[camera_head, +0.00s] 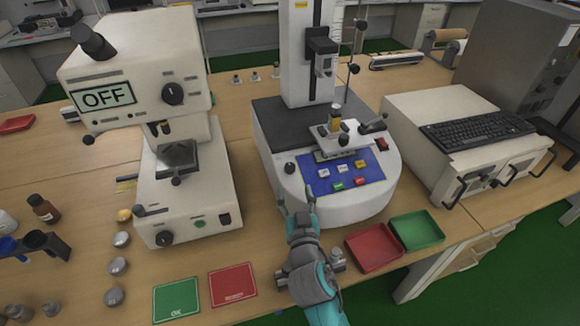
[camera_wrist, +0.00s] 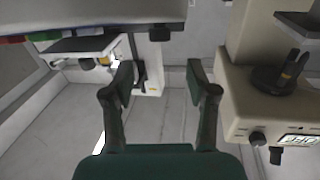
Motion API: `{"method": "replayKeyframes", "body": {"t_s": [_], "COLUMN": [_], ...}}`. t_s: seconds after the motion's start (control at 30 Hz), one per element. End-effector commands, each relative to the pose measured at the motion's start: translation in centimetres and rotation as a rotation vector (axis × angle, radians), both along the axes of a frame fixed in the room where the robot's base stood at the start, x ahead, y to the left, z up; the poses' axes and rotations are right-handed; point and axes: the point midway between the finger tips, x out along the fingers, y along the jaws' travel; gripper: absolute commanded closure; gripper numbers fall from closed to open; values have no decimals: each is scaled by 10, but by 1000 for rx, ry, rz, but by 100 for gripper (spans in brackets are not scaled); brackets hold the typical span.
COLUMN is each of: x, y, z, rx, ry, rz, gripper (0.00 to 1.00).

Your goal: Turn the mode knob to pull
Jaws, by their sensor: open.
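A black knob (camera_head: 289,168), apparently the mode knob, sits at the left front of the round white base of the test machine (camera_head: 350,205). It is left of the blue button panel (camera_head: 345,173). Its setting is too small to read. My gripper (camera_head: 297,192) is just in front of and below the knob, its fingers pointing toward the machine. In the wrist view my gripper (camera_wrist: 160,78) is open, with nothing between the fingers. A dark knob (camera_wrist: 160,34) there lies beyond the fingertips, under a pale edge; I cannot tell whether it is the same knob.
A microscope-like device (camera_head: 190,190) with an "OFF" display stands left. Red (camera_head: 373,248) and green (camera_head: 417,230) trays lie right of my arm, and green (camera_head: 176,299) and red (camera_head: 233,284) mats lie left. A white box with a keyboard (camera_head: 478,130) stands right.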

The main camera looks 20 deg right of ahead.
Motion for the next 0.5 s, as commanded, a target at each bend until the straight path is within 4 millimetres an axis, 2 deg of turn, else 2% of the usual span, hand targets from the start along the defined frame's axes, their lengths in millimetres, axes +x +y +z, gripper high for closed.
{"method": "replayKeyframes", "body": {"t_s": [0.17,0.5], "x": [22,78], "y": [-5,-15], "z": [1,1], "rx": [0,0], "ry": [-3,-2], "rz": [-1,0], "gripper": [42,42]}}
